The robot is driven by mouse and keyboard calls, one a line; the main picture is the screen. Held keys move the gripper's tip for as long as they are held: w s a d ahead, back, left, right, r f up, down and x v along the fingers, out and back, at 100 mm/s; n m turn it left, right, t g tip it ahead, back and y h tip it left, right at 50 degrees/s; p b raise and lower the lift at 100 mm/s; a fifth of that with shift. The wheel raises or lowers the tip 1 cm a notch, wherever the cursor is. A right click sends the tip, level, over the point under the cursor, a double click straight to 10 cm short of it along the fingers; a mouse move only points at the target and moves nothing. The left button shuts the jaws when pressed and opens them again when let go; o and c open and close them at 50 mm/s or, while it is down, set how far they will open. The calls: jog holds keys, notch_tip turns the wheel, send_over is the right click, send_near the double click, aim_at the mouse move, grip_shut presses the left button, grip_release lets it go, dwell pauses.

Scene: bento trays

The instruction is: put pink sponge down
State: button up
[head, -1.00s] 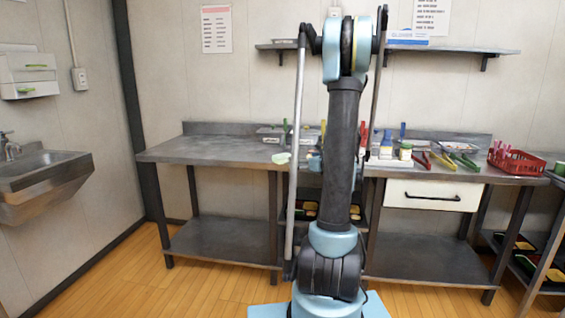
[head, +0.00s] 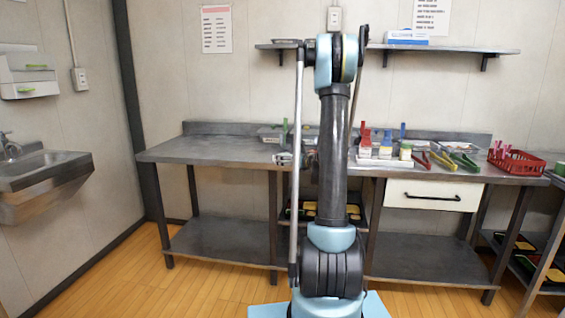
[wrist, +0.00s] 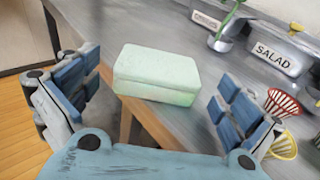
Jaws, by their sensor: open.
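No pink sponge is plain to see; a pale green, sponge-like block (wrist: 155,72) shows in the wrist view. It lies between the two blue fingers of my gripper (wrist: 153,84), with gaps on both sides. My gripper is open. The block overlaps the front edge of the metal counter (wrist: 185,55), and I cannot tell whether it rests on it. In the head view my gripper (head: 284,159) is small, near the counter's front edge (head: 215,160), left of my arm. The block cannot be made out there.
A red basket (head: 517,164) with pink items and several tongs (head: 443,160) stand on the right. The counter's left part is clear.

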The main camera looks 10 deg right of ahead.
jog(key=shift+x, duration=0.8)
jog(key=c, duration=0.8)
jog(key=shift+o, duration=0.2)
jog(key=shift+r, duration=0.1)
